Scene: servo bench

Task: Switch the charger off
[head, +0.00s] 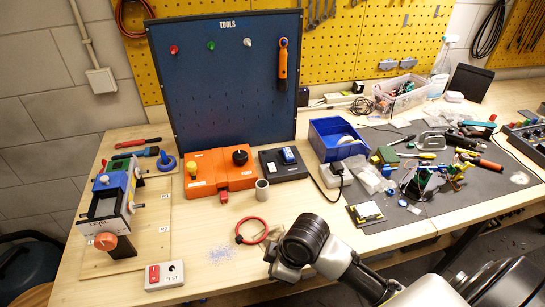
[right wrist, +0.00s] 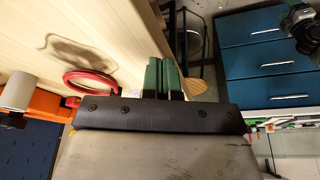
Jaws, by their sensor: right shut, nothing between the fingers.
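A black box with a blue part on top (head: 283,163) stands on the bench right of the orange unit; it may be the charger, but I cannot read a label or tell its switch position. A white plug-like block with a dark cable (head: 335,175) lies to its right. My right arm comes in from the lower right in the head view, its fingertips not clearly visible there. In the right wrist view my right gripper (right wrist: 162,62) has its two green fingers together, empty, apart from the bench things. My left gripper is in neither view.
An orange unit (head: 205,172) with yellow and black knobs stands left of the black box. A grey cup (head: 262,190), a red ring (head: 251,231), a blue bin (head: 336,138) and a white box with a red button (head: 165,275) are nearby. The front middle bench is mostly clear.

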